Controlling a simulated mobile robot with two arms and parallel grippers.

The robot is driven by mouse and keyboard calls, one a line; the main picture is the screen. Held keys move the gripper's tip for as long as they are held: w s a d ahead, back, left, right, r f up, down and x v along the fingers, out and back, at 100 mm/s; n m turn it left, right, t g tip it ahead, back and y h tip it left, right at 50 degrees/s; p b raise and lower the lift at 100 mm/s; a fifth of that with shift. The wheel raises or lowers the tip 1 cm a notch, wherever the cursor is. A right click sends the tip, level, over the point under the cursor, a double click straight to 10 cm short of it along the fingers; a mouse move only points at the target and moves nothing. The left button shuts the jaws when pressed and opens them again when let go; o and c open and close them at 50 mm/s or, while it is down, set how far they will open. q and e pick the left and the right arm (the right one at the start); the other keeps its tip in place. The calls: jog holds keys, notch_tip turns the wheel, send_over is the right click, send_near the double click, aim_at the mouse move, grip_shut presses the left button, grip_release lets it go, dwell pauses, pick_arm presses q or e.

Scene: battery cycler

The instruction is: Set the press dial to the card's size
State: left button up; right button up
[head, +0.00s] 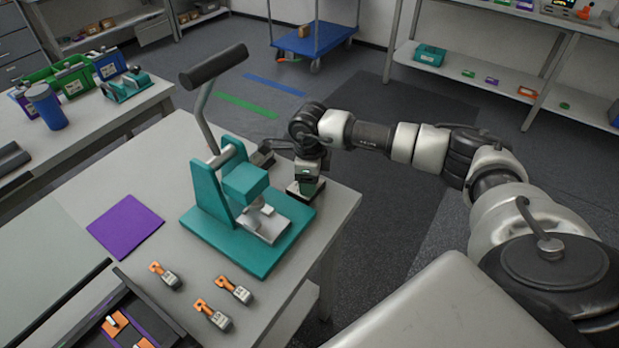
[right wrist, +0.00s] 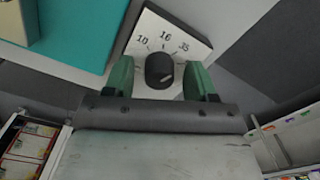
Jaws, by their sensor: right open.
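The teal press (head: 225,215) stands on the table with its dark lever handle raised. In the right wrist view its white dial plate (right wrist: 193,40) is marked 10, 16 and 35. The black dial knob (right wrist: 160,70) sits on this plate; I cannot tell for sure which number it points to. My right gripper (head: 307,178) is beside the press's right end. It also shows in the wrist view (right wrist: 160,82), open, with one green finger on each side of the knob and visible gaps. I cannot make out a size card. My left gripper is out of view.
A purple mat (head: 125,226) and several orange-ended lugs (head: 230,290) lie on the table, with a dark tray (head: 150,309) at the front left. Another table (head: 60,158) with bins stands at the left. Shelves and a blue cart (head: 315,39) stand behind; the floor at right is clear.

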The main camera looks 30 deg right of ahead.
notch_tip(320, 180, up, 11)
jog(key=b, duration=0.2)
dwell(0.3)
jog(key=shift+f, duration=0.2)
dwell(0.3)
